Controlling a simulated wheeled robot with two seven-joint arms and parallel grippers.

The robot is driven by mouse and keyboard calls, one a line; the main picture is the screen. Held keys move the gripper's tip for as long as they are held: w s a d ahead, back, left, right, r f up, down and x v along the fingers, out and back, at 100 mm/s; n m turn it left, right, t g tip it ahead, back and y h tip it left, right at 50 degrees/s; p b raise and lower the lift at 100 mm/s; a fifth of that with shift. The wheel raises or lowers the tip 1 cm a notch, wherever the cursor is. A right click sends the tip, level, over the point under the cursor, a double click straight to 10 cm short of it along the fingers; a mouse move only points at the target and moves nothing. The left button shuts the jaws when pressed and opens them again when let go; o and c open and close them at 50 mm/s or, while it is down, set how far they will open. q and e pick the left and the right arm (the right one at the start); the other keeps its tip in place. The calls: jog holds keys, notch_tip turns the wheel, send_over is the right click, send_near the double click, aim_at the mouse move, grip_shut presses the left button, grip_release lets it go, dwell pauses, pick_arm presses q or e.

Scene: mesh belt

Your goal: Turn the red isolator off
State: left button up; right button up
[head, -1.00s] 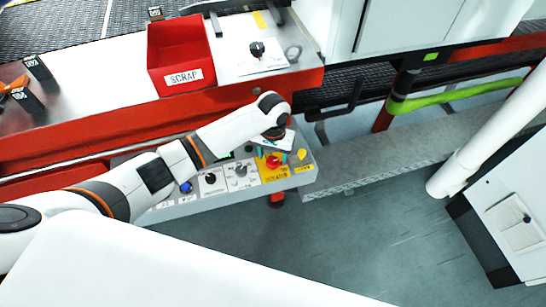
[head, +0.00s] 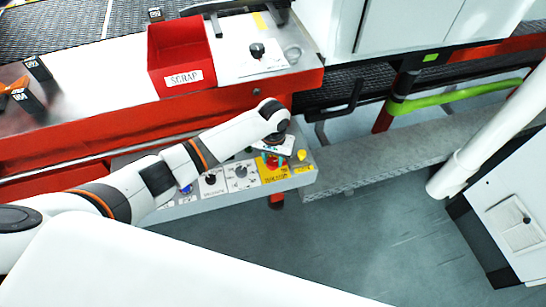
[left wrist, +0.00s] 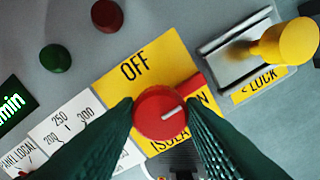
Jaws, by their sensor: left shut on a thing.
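The red isolator knob (left wrist: 158,114) sits on a yellow plate (left wrist: 125,72) lettered OFF and, partly hidden, ISOLATOR. Its white mark points right and slightly up in the left wrist view, away from the word OFF. My left gripper (left wrist: 161,107) has one dark green finger on each side of the knob and is shut on it. In the head view the red knob (head: 272,162) shows between the fingertips of my left gripper (head: 273,158), near the right end of the control panel. My fingers hide the lower part of the plate. My right gripper is out of view.
A yellow knob (left wrist: 287,42) by a LOCK label stands right of the isolator. A green button (left wrist: 55,58) and a dark red button (left wrist: 107,15) are at upper left. The red scrap bin (head: 181,58) stands on the machine behind. Open floor (head: 350,240) lies in front.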

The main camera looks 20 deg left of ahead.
pick_arm(q)
jog(key=shift+r+n+p, duration=0.25)
jog(key=shift+n+p, duration=0.15)
jog(key=shift+p, duration=0.2)
jog(key=n+p, duration=0.6)
jog(key=p, duration=0.1)
jog(key=shift+n, duration=0.4)
jog(key=n+p, duration=0.3)
jog(key=n, duration=0.1)
jog(key=shift+f+n, duration=0.1)
jog(key=shift+n, duration=0.2)
jog(key=n+p, duration=0.1)
jog(key=n, duration=0.2)
jog(key=shift+s, duration=0.1)
jog(key=shift+a+f+n+p, duration=0.1)
jog(key=shift+n+p, duration=0.25)
jog(key=shift+n, duration=0.85)
jog(key=o, duration=1)
